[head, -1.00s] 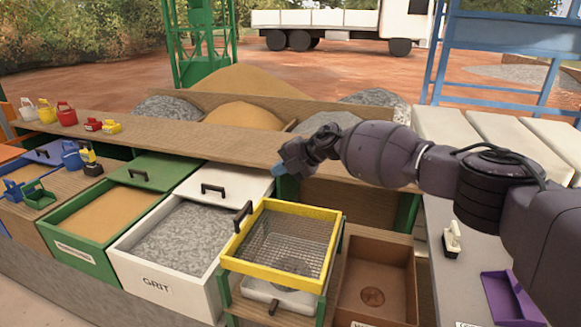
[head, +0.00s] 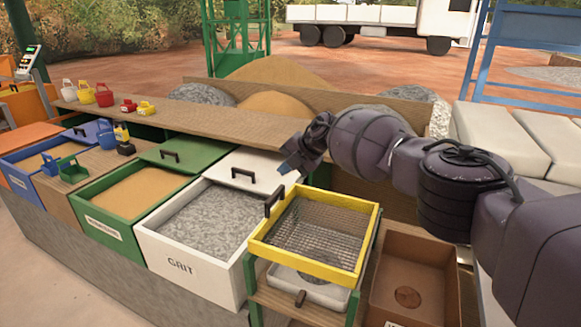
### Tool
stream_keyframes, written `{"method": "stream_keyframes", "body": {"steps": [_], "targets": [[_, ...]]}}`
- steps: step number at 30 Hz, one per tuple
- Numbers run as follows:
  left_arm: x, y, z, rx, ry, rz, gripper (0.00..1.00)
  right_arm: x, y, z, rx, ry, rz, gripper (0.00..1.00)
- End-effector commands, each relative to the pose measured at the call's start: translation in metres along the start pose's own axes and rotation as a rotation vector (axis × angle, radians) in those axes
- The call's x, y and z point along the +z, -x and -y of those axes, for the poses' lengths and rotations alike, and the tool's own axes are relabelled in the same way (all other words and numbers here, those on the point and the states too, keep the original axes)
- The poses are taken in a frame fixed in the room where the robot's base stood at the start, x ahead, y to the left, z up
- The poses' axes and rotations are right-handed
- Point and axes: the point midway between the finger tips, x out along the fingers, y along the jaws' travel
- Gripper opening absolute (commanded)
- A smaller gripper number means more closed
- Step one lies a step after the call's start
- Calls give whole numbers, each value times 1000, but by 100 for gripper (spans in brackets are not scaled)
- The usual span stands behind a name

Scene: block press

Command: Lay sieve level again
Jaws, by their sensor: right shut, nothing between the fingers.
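The sieve (head: 368,245) is a yellow square frame with grey wire mesh and a dark handle (head: 275,202) at its left corner. It rests on a green-legged stand (head: 254,276) over a pale tray (head: 333,295). Whether it lies fully level is hard to tell. My right gripper (head: 287,168) is shut and empty, in the air beyond the sieve's far left corner, in front of the white lid of the grit bin. It appears apart from the sieve. My left gripper is not in view.
Left of the sieve stand an open white grit bin (head: 190,272) and a green sand bin (head: 105,236). A brown box (head: 420,258) is to its right. A wooden ledge (head: 232,126) runs behind, with small buckets (head: 104,95) at its left end.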

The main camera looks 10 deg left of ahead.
Motion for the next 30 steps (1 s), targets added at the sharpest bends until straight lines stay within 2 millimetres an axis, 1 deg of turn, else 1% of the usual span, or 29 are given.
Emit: {"method": "stream_keyframes", "body": {"steps": [1, 6, 12, 17, 26, 30], "targets": [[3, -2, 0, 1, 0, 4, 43, 0, -6, 2, -11, 0, -1, 0], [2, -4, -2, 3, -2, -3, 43, 0, -16, 4, -45, 0, -1, 0], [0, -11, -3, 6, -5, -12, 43, 0, -24, 5, -74, -1, -1, 0], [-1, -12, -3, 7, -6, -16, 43, 0, -30, 6, -93, -2, 0, 0], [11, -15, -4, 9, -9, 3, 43, 0, -41, 10, -94, -1, -2, 0], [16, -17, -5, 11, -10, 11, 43, 0, -49, 12, -94, -1, -3, 0]]}}
